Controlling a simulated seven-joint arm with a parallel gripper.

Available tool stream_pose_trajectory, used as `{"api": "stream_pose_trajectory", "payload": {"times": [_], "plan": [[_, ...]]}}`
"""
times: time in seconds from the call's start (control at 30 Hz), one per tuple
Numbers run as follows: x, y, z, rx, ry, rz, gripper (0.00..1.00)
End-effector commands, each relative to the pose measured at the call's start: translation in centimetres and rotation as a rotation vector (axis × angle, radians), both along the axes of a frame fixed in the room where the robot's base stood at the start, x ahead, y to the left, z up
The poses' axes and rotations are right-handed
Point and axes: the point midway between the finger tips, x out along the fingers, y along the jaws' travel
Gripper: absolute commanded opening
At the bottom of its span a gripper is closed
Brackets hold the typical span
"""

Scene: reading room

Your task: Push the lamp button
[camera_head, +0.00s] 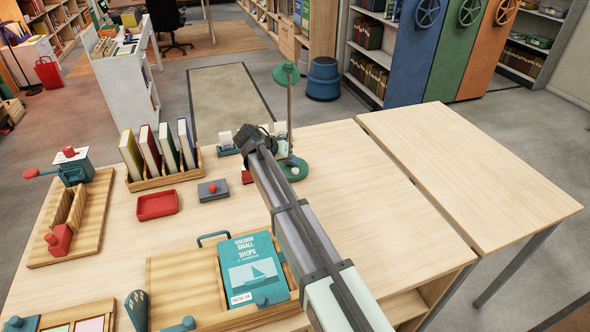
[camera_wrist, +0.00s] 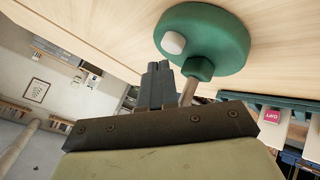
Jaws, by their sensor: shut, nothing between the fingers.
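The green desk lamp stands upright on the table, with its round base (camera_head: 293,172) at the back and its shade (camera_head: 286,74) on a thin pole. A pale round button (camera_head: 295,170) sits on the base; in the wrist view the button (camera_wrist: 173,43) shows on the green base (camera_wrist: 215,40). My gripper (camera_wrist: 158,66) is shut and empty, its fingertips close to the base and just short of the button in the picture. Contact is not visible. In the head view the dark end of my arm is left of the pole, and the fingertips are hidden.
A wooden book rack (camera_head: 165,177), a red tray (camera_head: 157,205) and a grey box with a red knob (camera_head: 212,190) stand left of the lamp. A teal book (camera_head: 254,270) lies in a wooden tray at the front. The table's right side (camera_head: 380,215) is clear.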

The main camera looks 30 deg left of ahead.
Motion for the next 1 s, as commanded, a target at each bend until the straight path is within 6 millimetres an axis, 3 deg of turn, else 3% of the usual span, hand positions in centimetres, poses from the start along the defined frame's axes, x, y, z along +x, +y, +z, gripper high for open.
{"api": "stream_pose_trajectory", "payload": {"times": [0.47, 1.0], "plan": [[0.0, 0.0, 0.5, 0.001, 0.000, -0.001, 0.00], [0.0, 0.0, 4.7, 0.001, 0.000, -0.001, 0.00]]}}
